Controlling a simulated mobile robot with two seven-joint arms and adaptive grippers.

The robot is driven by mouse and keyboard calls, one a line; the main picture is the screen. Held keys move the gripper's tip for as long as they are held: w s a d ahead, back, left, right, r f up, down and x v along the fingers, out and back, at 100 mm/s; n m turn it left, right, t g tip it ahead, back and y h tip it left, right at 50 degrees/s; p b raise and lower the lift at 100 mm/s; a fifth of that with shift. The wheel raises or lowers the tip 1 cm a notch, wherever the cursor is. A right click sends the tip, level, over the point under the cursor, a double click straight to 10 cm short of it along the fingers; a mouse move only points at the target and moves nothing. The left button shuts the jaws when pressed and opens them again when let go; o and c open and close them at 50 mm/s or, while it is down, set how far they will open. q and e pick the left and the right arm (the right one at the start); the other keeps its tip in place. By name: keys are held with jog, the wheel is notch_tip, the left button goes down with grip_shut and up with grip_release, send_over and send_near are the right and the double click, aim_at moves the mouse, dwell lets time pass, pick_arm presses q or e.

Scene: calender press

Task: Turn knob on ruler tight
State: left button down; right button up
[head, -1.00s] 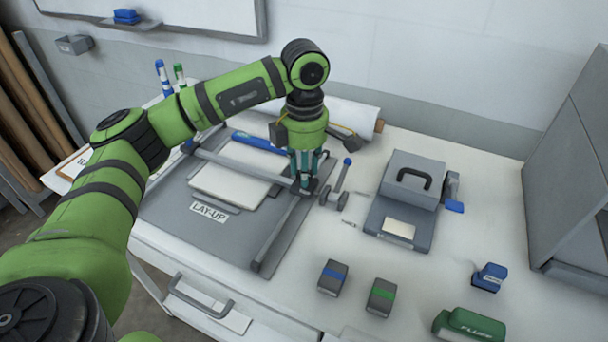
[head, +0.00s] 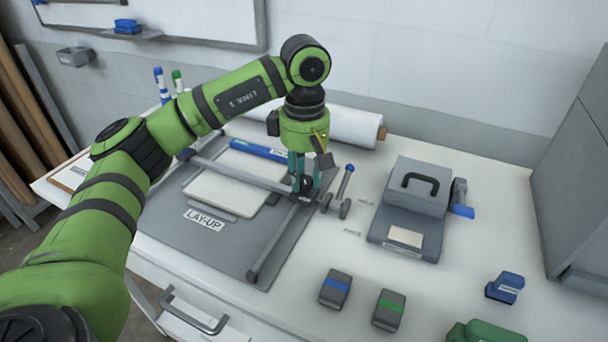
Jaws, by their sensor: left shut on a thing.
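The ruler (head: 272,245) is a grey bar lying on the grey lay-up board (head: 165,222). Another grey bar (head: 222,166) meets it near the board's right side. My left gripper (head: 304,190) points straight down at this corner and is shut on the dark knob there. The knob is mostly hidden between the fingers. A white sheet stack (head: 222,194) lies on the board beside the bars. My right gripper is out of view.
A lever with a blue ball end (head: 346,184) stands just right of the gripper. A grey press (head: 410,210) is further right. A white roll (head: 345,124) lies behind. Blue (head: 335,288) and green (head: 388,309) marked blocks sit in front.

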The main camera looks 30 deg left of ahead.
aim_at(306, 179)
pick_arm(q)
jog(key=shift+d+f+m, duration=0.1)
jog(key=shift+m, duration=0.2)
jog(key=c, duration=0.9)
grip_release()
notch_tip(306, 179, up, 12)
